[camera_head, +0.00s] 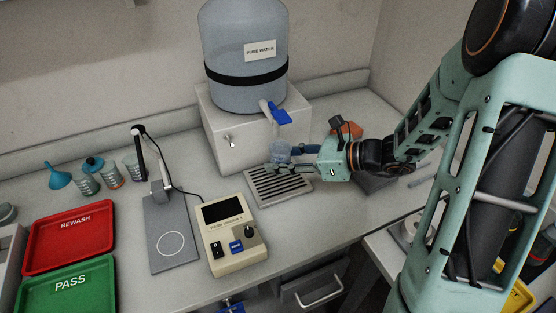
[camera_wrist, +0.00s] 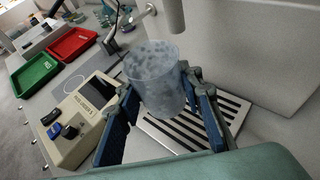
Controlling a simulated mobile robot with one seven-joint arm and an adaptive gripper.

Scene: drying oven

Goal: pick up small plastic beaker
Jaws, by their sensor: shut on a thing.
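The small plastic beaker (camera_wrist: 154,80) is clear and bluish, and it stands between the fingers of my gripper (camera_wrist: 160,112) in the wrist view. My gripper is shut on the beaker, with a blue-padded finger on each side of it. In the head view the beaker (camera_head: 281,152) shows small above the slatted drip tray (camera_head: 262,193), below the blue tap (camera_head: 279,115). My gripper (camera_head: 290,160) reaches it from the right. I cannot tell whether the beaker's base touches the tray.
The pure water tank (camera_head: 243,50) stands on a white box behind the tray. A beige meter (camera_head: 232,245) and a grey probe stand (camera_head: 170,235) are at left. Further left are a red REWASH tray (camera_head: 70,241) and a green PASS tray (camera_head: 66,289).

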